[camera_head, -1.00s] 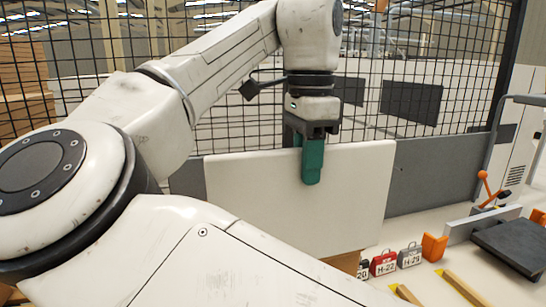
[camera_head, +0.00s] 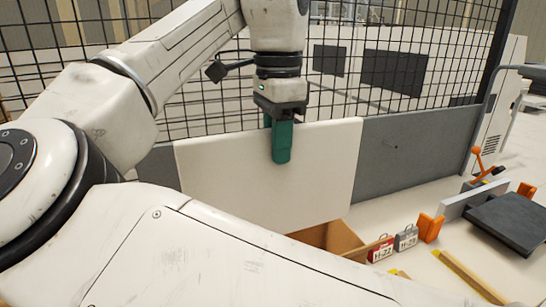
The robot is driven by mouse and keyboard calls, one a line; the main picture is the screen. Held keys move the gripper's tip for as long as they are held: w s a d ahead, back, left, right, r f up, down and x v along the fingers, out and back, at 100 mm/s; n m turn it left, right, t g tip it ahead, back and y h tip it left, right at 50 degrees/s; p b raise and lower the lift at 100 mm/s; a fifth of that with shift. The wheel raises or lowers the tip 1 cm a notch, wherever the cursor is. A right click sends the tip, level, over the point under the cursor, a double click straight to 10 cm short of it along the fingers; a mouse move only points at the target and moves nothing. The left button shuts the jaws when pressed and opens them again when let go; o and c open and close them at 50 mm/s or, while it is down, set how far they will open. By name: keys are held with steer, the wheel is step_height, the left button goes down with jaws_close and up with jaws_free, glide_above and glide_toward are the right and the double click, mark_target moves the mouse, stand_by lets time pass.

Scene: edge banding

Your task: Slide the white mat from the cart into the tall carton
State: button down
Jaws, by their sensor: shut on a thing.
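The white mat (camera_head: 235,185) hangs upright as a flat panel in front of the grey barrier. My gripper (camera_head: 282,145), with green fingers, is shut on the mat's top edge, a little right of its middle. An open brown carton (camera_head: 345,236) shows below the mat's lower right edge. The mat and my arm hide most of the carton, so I cannot tell whether the mat's lower edge is above it or inside it. I cannot make out the cart.
A red case (camera_head: 381,251) and a grey case (camera_head: 406,239) stand right of the carton, beside an orange block (camera_head: 429,228). A dark flat plate (camera_head: 510,222) lies at the right. Mesh fencing (camera_head: 400,80) rises behind the mat.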

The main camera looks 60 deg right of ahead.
steer(key=shift+s+a+f, duration=0.1)
steer(key=shift+s+f, duration=0.05)
steer(key=shift+f, duration=4.5)
steer(key=shift+s+f, duration=0.1)
steer(key=shift+f, duration=4.5)
step_height(320, 180, down, 13)
steer(key=b, duration=0.6)
steer(key=c, duration=0.8)
jaws_free()
steer(key=shift+c, duration=0.2)
